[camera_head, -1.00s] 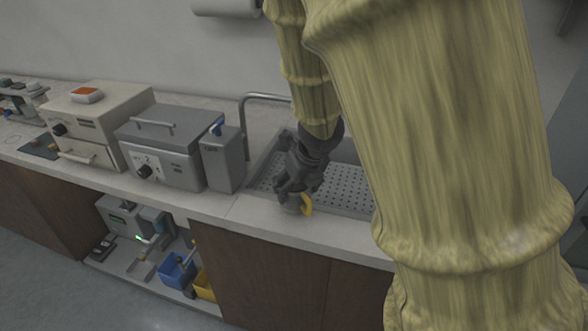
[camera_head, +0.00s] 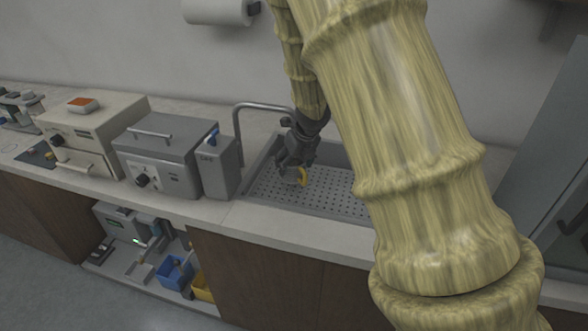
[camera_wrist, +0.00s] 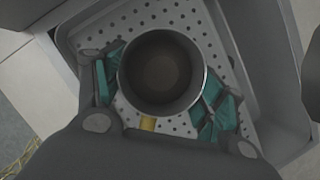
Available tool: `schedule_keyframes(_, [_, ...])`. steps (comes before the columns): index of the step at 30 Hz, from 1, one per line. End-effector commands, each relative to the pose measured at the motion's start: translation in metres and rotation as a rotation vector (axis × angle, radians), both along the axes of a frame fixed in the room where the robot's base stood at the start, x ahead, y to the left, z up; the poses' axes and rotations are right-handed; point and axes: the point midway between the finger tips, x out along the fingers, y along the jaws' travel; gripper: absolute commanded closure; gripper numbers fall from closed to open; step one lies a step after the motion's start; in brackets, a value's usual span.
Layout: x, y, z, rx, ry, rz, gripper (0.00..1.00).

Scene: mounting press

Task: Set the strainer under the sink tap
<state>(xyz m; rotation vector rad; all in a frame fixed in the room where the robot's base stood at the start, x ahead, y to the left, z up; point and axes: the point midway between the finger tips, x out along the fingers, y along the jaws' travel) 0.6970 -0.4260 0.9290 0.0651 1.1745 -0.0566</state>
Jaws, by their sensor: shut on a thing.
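The strainer looks like a round metal cup (camera_wrist: 162,72) with a dark inside and a yellow handle or tab (camera_head: 302,177). My gripper (camera_head: 293,172) is shut on it. In the wrist view the gripper's teal-padded fingers (camera_wrist: 160,95) press on both sides of the cup. The cup is over the sink's perforated grey floor (camera_head: 335,187); I cannot tell whether it touches it. The sink tap (camera_head: 262,106) is a bent grey pipe at the sink's back left.
A grey box machine (camera_head: 168,150) and a narrow grey unit (camera_head: 220,163) stand left of the sink. A cream machine (camera_head: 92,130) is farther left. A paper roll (camera_head: 214,11) hangs on the wall. The perforated sink floor right of my gripper is clear.

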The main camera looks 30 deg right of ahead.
Motion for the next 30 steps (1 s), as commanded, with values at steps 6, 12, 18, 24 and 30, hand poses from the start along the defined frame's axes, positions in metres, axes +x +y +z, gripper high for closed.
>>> schedule_keyframes(6, [-0.001, 0.001, -0.028, 0.004, 0.001, -0.001, 0.56])
schedule_keyframes(12, [-0.001, 0.001, -0.034, 0.001, 0.001, 0.0, 0.56])
schedule_keyframes(18, [-0.001, 0.001, -0.034, 0.001, 0.001, 0.0, 0.56])
schedule_keyframes(24, [-0.001, 0.001, -0.036, 0.001, 0.001, 0.0, 0.15])
schedule_keyframes(30, [-0.001, 0.001, -0.036, 0.001, 0.001, 0.0, 0.08])
